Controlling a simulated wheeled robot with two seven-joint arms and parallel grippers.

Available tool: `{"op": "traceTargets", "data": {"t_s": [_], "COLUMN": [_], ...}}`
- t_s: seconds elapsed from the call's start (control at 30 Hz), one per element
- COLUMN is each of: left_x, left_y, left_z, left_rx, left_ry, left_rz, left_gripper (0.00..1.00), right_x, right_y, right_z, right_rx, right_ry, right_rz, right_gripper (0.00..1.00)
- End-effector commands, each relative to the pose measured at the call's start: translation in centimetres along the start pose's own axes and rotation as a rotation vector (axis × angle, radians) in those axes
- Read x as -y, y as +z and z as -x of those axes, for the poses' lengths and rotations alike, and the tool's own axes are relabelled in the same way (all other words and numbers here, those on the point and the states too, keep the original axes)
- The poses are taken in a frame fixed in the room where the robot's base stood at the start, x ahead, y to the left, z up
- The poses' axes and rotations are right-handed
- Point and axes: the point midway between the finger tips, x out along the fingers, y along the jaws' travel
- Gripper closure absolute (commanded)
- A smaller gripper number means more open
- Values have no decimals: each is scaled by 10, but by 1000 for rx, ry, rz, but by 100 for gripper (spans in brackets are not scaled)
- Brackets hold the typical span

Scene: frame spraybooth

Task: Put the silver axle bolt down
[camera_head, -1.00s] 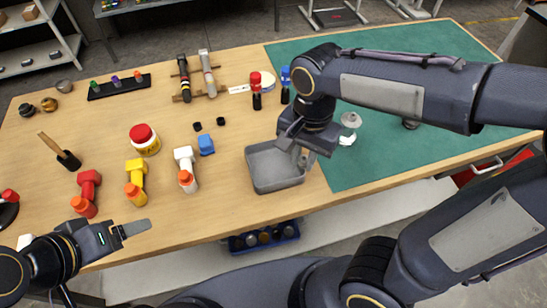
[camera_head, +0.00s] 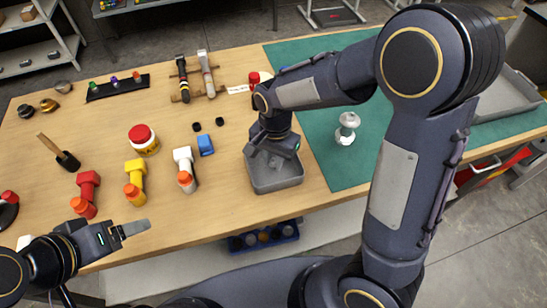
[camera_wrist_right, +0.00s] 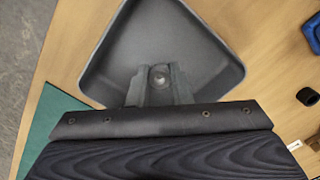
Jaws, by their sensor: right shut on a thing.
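The silver axle bolt (camera_wrist_right: 158,76) shows end-on as a small round metal head between the fingers of my right gripper in the right wrist view. My right gripper (camera_head: 266,158) is shut on it, above the grey tray (camera_head: 278,184). In the wrist view the tray (camera_wrist_right: 120,55) spreads out behind the fingertips, and its visible floor is bare. In the head view the bolt is hidden or too small to make out. My left gripper (camera_head: 138,228) is over the table's front left; whether its jaws are apart is unclear.
A blue block (camera_head: 205,145) and two black caps lie left of the tray. A silver flanged part (camera_head: 346,128) stands on the green mat (camera_head: 325,165) to the right.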

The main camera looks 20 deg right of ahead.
Motion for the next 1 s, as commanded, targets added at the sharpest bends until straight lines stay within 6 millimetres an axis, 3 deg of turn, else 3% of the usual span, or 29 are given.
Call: {"op": "traceTargets", "data": {"t_s": [0.27, 0.3, 0.43, 0.77, 0.87, 1.0], "left_x": [2, 1, 1, 0, 0, -1], "left_y": [2, 1, 1, 0, 0, -1], "left_z": [-3, -2, -2, 0, 1, 2], "left_rx": [0, 0, 0, 0, 0, 0], "left_ry": [0, 0, 0, 0, 0, 0], "left_rz": [0, 0, 0, 0, 0, 0], "left_gripper": [25, 25, 25, 25, 25, 25], "right_x": [0, 0, 0, 0, 0, 1], "right_y": [0, 0, 0, 0, 0, 0], "right_z": [-5, -4, -3, 0, 9, 36], "right_rx": [0, 0, 0, 0, -1, -3], "right_ry": [1, 0, 1, 0, -2, -6], "right_rz": [0, 0, 0, 0, 0, 0], "right_gripper": [100, 78, 61, 60, 60, 60]}}
